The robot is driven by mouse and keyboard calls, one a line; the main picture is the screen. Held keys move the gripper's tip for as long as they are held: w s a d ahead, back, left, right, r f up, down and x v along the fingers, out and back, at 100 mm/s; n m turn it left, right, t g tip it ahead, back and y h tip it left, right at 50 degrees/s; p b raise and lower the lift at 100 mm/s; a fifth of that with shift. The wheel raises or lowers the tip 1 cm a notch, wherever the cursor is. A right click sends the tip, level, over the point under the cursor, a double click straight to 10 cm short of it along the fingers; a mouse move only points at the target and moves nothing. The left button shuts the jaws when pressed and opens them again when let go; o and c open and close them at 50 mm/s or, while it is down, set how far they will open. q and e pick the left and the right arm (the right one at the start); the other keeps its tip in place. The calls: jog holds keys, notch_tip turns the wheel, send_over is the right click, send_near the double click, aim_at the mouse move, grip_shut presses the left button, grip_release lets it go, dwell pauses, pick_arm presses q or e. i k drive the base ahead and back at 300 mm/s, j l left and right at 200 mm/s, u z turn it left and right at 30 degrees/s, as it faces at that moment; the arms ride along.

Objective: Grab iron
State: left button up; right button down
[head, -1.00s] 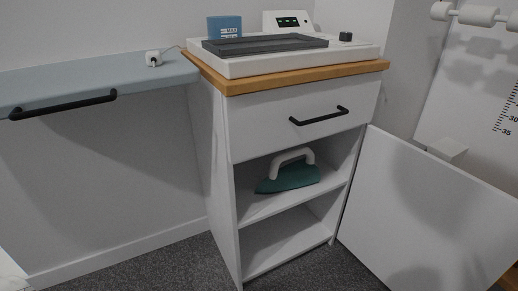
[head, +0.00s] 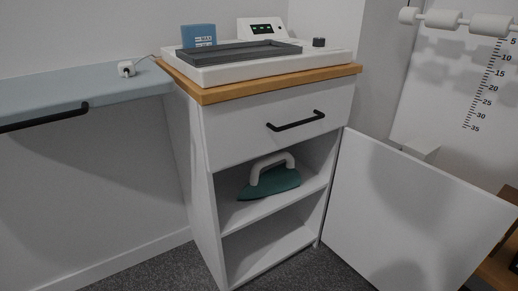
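The iron (head: 271,181) has a teal body and a white handle. It rests on the upper shelf (head: 240,213) inside the white cabinet (head: 197,178), below the drawer. Its pointed end faces left. The cabinet's door (head: 395,210) stands wide open to the right, so the front of the shelf is uncovered. Neither of my grippers shows in the head view.
A closed drawer (head: 245,125) with a black handle is above the shelf. On the wooden top (head: 240,92) are a white tray-like unit (head: 330,63) and a blue box (head: 198,36). A blue-grey counter (head: 90,93) is at left. Carpet (head: 160,268) lies in front.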

aim_at(283, 178)
jog(key=i+z, duration=0.4)
jog(key=i+j+z, duration=0.25)
jog(key=i+z, duration=0.2)
jog(key=i+j+z, duration=0.4)
jog(key=i, duration=0.15)
